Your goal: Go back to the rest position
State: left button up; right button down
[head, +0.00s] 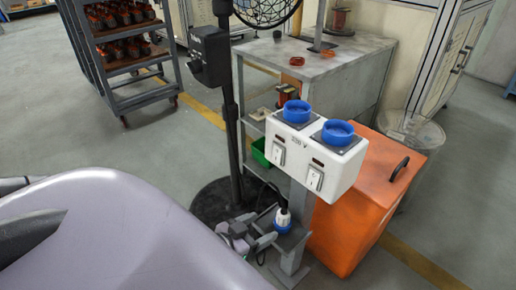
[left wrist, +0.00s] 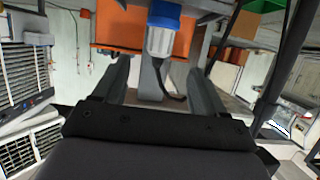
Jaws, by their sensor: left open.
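My left gripper (head: 262,230) is low beside the grey stand, left of the white socket box (head: 310,157). Its two fingers are apart in the left wrist view (left wrist: 157,68). A blue and white plug (head: 282,218) with a black cable is just past the fingertips in the head view. In the left wrist view the plug (left wrist: 161,38) appears between and beyond the fingers, with no clear contact. The socket box has two blue round sockets on top, both without a plug, and switches on its front. My right gripper is not in view.
An orange cabinet (head: 368,200) stands right of the socket box. A black pole on a round base (head: 212,203) is close to my left arm. A grey workbench (head: 325,66) stands behind, and a cart (head: 122,62) with shelves is at the upper left. Open floor lies at left.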

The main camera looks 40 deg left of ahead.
pick_arm(q)
jog(key=shift+d, duration=0.1)
jog(key=s+d+r+m+g, duration=0.1)
jog(key=s+d+r+g, duration=0.1)
jog(key=s+d+g, duration=0.4)
jog(key=s+d+r+g, duration=0.2)
jog(key=s+r+g, duration=0.15)
jog(key=s, duration=0.55)
jog(key=w+d+m+t+h, duration=0.2)
jog(key=w+d+t+h, duration=0.1)
jog(key=w+d+t, duration=0.6)
jog(key=s+a+r+g+y+p, duration=0.1)
jog(key=a+r+p, duration=0.2)
jog(key=r+p, duration=0.4)
jog(key=s+a+r+n+g+p, duration=0.1)
jog(key=r+p, duration=0.7)
jog(key=p, duration=1)
jog(key=a+g, duration=0.1)
jog(key=a, duration=0.1)
jog(key=shift+s+a+y, duration=0.15)
jog(key=shift+a+y, duration=0.15)
jog(key=shift+y, duration=0.1)
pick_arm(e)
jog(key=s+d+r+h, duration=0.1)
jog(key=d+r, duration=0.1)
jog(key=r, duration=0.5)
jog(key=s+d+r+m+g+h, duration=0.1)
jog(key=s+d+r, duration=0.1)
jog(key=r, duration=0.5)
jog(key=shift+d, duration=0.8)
